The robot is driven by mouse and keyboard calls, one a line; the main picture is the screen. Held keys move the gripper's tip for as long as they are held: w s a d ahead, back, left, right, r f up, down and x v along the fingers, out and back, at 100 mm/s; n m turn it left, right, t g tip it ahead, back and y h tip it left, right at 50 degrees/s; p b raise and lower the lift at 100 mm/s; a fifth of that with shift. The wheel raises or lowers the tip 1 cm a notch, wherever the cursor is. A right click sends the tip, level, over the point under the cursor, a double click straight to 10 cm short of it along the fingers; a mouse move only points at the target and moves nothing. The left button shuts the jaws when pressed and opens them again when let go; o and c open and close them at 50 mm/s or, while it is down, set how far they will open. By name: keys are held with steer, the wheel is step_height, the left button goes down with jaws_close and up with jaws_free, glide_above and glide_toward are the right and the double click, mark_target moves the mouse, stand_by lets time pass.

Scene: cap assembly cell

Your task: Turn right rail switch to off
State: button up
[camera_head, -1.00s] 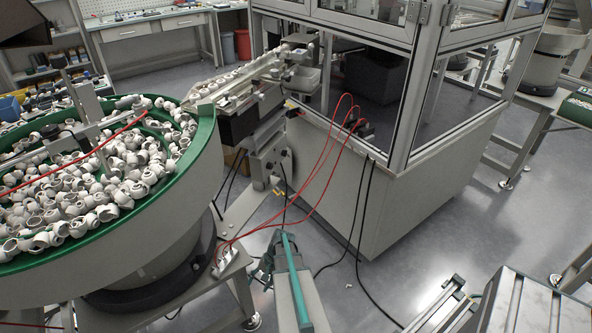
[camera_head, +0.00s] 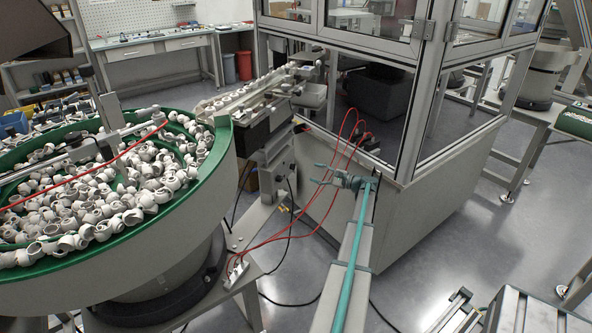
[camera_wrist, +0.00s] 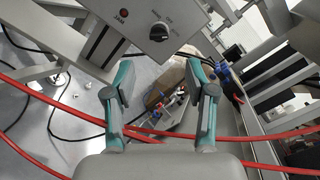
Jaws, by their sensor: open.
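The switch is a black round knob (camera_wrist: 158,32) on a grey control box (camera_wrist: 140,22), at the top of the wrist view. Small labels surround it, but I cannot read them or tell its setting. A red button or lamp (camera_wrist: 124,14) sits left of it, with "JAM" marked below. My gripper (camera_wrist: 160,72) is open and empty, its teal-grey fingers pointing toward the box with the knob beyond and between the tips. In the head view my gripper (camera_head: 317,173) is right of the rail stand, apart from it. The knob is not clear there.
Red hoses (camera_head: 300,226) loop below and behind my gripper and cross the wrist view (camera_wrist: 60,90). The feeder bowl (camera_head: 222,165) full of white caps stands at left. The linear rail (camera_head: 252,95) is above the stand. The glass-walled cabinet (camera_head: 440,205) is close at right.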

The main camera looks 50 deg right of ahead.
mark_target(292, 167)
steer(key=p+x, duration=0.1)
steer(key=x, duration=0.8)
steer(key=shift+w, duration=0.3)
steer(key=shift+a, duration=0.1)
steer(key=shift+c, duration=0.2)
steer(key=shift+f, duration=0.1)
jaws_close()
